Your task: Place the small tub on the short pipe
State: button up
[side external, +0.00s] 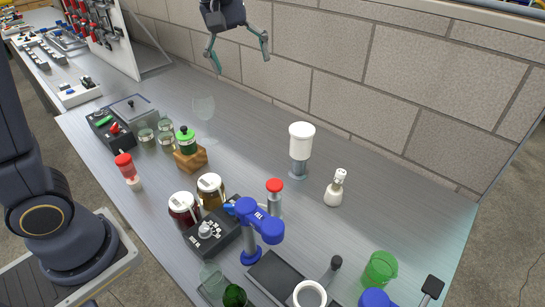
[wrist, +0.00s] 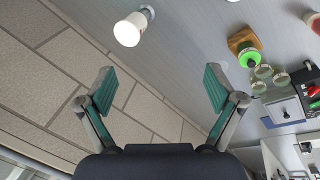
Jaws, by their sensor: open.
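A white tub (side external: 302,136) sits upright on top of a short grey pipe (side external: 299,165), which stands on the metal bench right of centre. In the wrist view the white tub (wrist: 128,30) is near the top, with part of the grey pipe (wrist: 148,12) behind it. My gripper (side external: 242,60) is open and empty, high above the back of the bench, up and left of the tub and apart from it. The wrist view shows both fingers of my gripper (wrist: 158,88) spread wide with nothing between them.
A white bottle (side external: 334,190) stands right of the pipe. A red-capped shaker (side external: 274,197) and a blue device (side external: 262,226) stand in front. A green-lidded jar on a wooden block (side external: 190,158) is left. A green bucket (side external: 380,270) is front right. The back right bench is clear.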

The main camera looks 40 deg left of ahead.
jog(key=s+f+m+t, duration=0.1)
jog(key=s+m, duration=0.3)
jog(key=s, duration=0.6)
jog(key=s+f+m+t+y, duration=0.1)
jog(key=s+f+m, duration=0.2)
jog(key=s, duration=0.7)
jog(key=shift+s+a+f+m+t, duration=0.3)
jog(key=shift+m+t, duration=0.1)
jog(key=shift+m, duration=0.8)
